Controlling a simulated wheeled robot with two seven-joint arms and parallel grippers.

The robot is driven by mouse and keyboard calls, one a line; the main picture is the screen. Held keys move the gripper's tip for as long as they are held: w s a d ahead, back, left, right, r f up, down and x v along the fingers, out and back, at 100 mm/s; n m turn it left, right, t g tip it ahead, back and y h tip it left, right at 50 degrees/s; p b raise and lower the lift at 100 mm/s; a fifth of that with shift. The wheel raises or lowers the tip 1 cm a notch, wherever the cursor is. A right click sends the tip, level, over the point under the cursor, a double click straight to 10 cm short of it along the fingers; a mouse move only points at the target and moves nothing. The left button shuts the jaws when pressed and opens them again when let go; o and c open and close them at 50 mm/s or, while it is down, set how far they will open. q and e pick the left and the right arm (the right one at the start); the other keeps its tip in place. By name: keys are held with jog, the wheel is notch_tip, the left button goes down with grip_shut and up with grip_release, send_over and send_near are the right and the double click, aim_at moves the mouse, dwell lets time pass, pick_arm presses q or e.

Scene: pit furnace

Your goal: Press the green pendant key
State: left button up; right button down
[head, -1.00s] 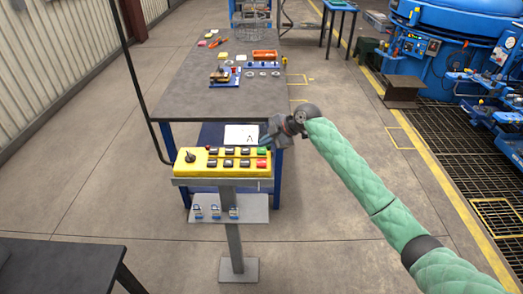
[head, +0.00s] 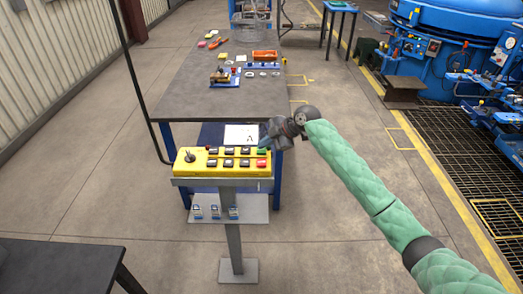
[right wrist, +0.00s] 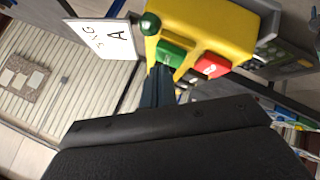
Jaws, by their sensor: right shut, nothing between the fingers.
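The yellow pendant box (head: 222,169) lies on a grey stand, with a black selector knob at its left and two rows of keys. The green pendant key (head: 263,152) is at the right end of the far row, beside the red key (head: 261,162). My right gripper (head: 265,145) is shut and empty, its fingertips at the green key's edge. In the right wrist view the green key (right wrist: 171,54) shows just beyond the dark fingertips (right wrist: 159,72); I cannot tell whether they touch. My left gripper is not in view.
A sheet marked A (head: 241,134) stands behind the pendant. A grey shelf (head: 250,207) with small padlock-like items is below it. A long workbench (head: 190,103) with parts lies behind. A black cable hangs at the left. A dark table (head: 60,262) is at the front left.

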aim_at(265, 150)
jog(key=shift+f, duration=0.5)
dwell(0.4)
jog(key=shift+r, duration=0.9)
jog(key=shift+r+p, duration=1.1)
jog(key=shift+r, duration=1.45)
